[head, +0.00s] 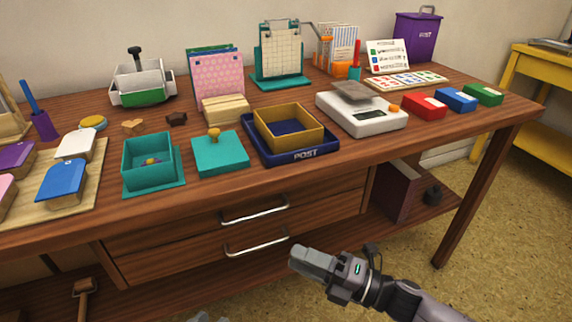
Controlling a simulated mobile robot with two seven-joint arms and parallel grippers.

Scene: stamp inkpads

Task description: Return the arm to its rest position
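My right gripper (312,262) is in the lower middle of the head view, in front of the desk's drawers and below the desktop. Its fingers look close together and nothing shows between them, but I cannot tell for certain whether they are shut. It appears apart from the drawer handles. My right arm reaches in from the lower right. My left gripper cannot be made out; only a small grey shape shows at the bottom edge.
Drawer handles (255,210) protrude. The floor (500,230) at right is free.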

